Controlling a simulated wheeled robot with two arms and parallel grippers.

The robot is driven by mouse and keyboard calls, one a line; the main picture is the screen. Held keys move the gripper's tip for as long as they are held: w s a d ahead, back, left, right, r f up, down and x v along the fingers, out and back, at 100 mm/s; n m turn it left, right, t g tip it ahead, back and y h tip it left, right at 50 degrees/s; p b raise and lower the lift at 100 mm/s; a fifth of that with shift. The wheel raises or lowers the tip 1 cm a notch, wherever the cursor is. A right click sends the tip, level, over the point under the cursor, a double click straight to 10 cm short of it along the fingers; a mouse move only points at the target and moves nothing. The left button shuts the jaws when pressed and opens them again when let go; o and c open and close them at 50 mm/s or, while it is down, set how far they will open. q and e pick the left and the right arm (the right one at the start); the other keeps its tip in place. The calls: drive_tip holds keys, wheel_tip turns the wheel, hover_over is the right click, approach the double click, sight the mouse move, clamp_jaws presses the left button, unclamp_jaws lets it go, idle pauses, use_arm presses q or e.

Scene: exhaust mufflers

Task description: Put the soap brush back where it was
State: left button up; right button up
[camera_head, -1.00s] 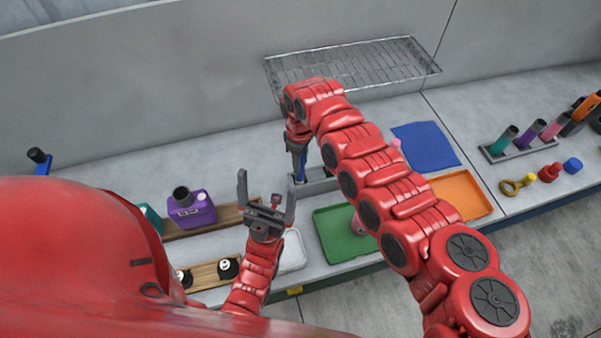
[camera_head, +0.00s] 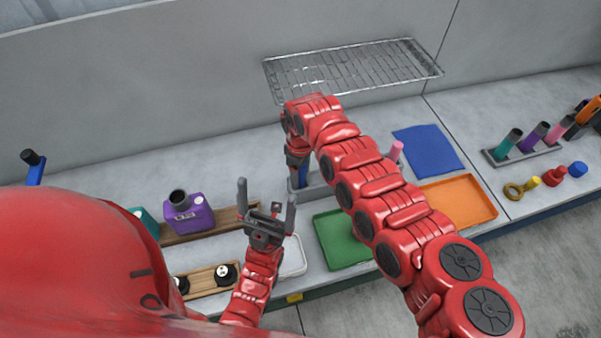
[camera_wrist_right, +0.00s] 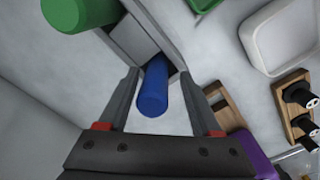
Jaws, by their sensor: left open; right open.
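A blue cylindrical handle (camera_head: 301,179), which may be the soap brush, stands in a grey holder (camera_head: 318,188) on the counter. My right gripper (camera_head: 298,165) is above the holder. In the right wrist view the blue handle (camera_wrist_right: 153,90) lies between the two open fingers of my right gripper (camera_wrist_right: 165,95), with gaps on both sides. Its lower end is hidden in the grey holder (camera_wrist_right: 142,38). A green cylinder (camera_wrist_right: 78,12) is beside it. My left gripper (camera_head: 266,210) is open and empty, fingers up, in front of the counter.
A wire rack (camera_head: 352,68) hangs at the back wall. Green (camera_head: 340,245) and orange (camera_head: 460,198) trays and a blue mat (camera_head: 428,148) lie to the right. A purple container (camera_head: 186,214) stands left. Tubes in a rack (camera_head: 525,153) stand far right.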

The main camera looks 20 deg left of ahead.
wheel_tip(320, 180, up, 11)
drive_tip(key=p, duration=0.4)
drive_tip(key=shift+r, duration=0.5)
